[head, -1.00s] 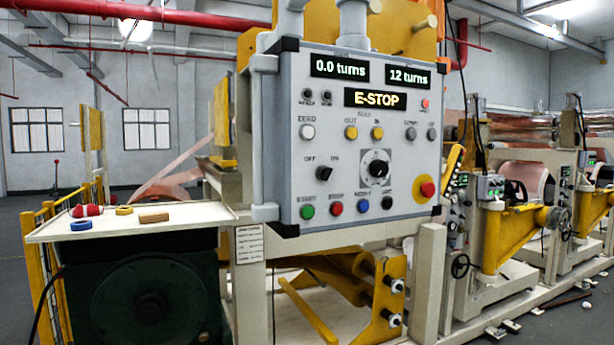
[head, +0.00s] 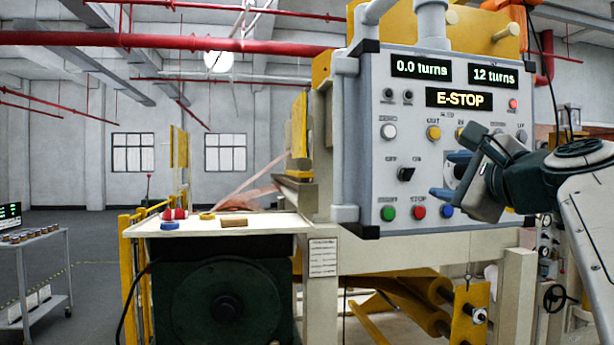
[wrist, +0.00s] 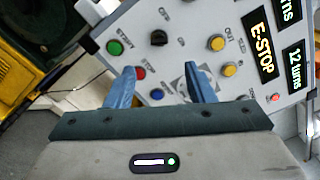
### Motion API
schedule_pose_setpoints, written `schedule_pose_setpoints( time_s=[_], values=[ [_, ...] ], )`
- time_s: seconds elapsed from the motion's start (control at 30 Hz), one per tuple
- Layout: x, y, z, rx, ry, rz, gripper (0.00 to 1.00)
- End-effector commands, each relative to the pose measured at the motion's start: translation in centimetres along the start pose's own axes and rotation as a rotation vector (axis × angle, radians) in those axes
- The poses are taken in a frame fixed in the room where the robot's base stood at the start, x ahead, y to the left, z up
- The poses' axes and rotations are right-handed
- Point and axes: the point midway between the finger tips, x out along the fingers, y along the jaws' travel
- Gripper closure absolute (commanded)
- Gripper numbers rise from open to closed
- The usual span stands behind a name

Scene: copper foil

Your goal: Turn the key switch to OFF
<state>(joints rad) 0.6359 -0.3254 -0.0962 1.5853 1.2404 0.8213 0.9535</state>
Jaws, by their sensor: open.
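The key switch (head: 406,174) is a black knob on the grey control panel (head: 367,120), below OFF and ON labels. Its handle seems to lean toward ON, but it is too small to be sure. It also shows in the wrist view as the black knob (wrist: 159,38), beyond and roughly between the blue fingertips. My gripper (head: 447,174) is open and empty, just right of the switch in the head view and apart from it. In the wrist view my gripper (wrist: 158,68) has its blue fingers spread. My gripper covers much of the round dial in the head view.
The display (head: 459,98) reads E-STOP. A white shelf (head: 270,224) with small items juts out at the left. The red emergency button is hidden.

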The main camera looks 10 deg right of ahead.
Motion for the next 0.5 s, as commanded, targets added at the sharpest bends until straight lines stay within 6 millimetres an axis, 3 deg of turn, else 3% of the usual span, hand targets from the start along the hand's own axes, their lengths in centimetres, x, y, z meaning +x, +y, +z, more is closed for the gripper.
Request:
schedule_pose_setpoints(
  time_s=[0.3,0.5],
  values=[
    [7.0,0.0,0.0,-0.001,0.001,0.004,0.51],
    [10.1,0.0,0.0,-0.002,0.001,0.003,0.51]
  ],
)
